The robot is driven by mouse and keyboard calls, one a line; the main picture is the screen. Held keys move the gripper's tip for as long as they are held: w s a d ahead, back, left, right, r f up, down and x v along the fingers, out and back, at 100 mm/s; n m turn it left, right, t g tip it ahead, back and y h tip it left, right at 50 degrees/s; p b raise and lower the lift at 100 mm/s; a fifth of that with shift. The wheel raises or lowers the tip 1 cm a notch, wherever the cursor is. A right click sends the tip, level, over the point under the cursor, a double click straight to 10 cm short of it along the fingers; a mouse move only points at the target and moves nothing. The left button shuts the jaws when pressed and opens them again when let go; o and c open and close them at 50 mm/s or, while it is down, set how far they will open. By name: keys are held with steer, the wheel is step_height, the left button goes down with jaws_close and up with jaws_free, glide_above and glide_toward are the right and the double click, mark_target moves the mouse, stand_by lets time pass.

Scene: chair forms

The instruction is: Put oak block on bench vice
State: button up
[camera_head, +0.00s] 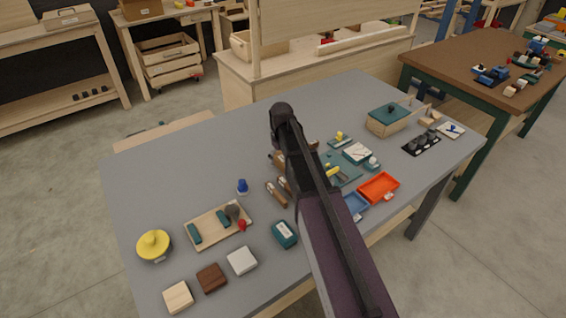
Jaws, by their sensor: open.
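A pale wooden block (178,297), which looks like the oak block, lies flat at the near left edge of the grey table. It is the leftmost of a row with a dark brown block (212,277) and a whitish block (242,261). I cannot pick out the bench vice with certainty; part of the table's middle is hidden behind my dark arm. My arm reaches up across the table from the bottom right, well right of the pale block. My gripper's fingers do not show, and nothing held is visible.
A yellow round knobbed object (153,244) and a wooden tray (217,227) with teal pieces stand behind the blocks. A teal object (285,234) lies right of them. Red (379,187) and blue (355,203) trays lie right of my arm. The table's left rear is clear.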

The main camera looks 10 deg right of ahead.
mark_target(281, 157)
steer(key=c, duration=1.3)
steer(key=shift+r, duration=0.15)
step_height(281, 157, up, 3)
steer(key=p, duration=0.3)
steer(key=shift+r+p, duration=0.15)
steer(key=shift+p, duration=0.15)
steer(key=s, duration=0.5)
steer(key=s+d+r+p, duration=0.1)
steer(key=s, duration=1)
steer(key=shift+d+r, duration=0.2)
steer(key=shift+d, duration=0.1)
steer(key=shift+r+p, duration=0.15)
steer(key=shift+p, duration=0.15)
steer(key=shift+r+p, duration=1.55)
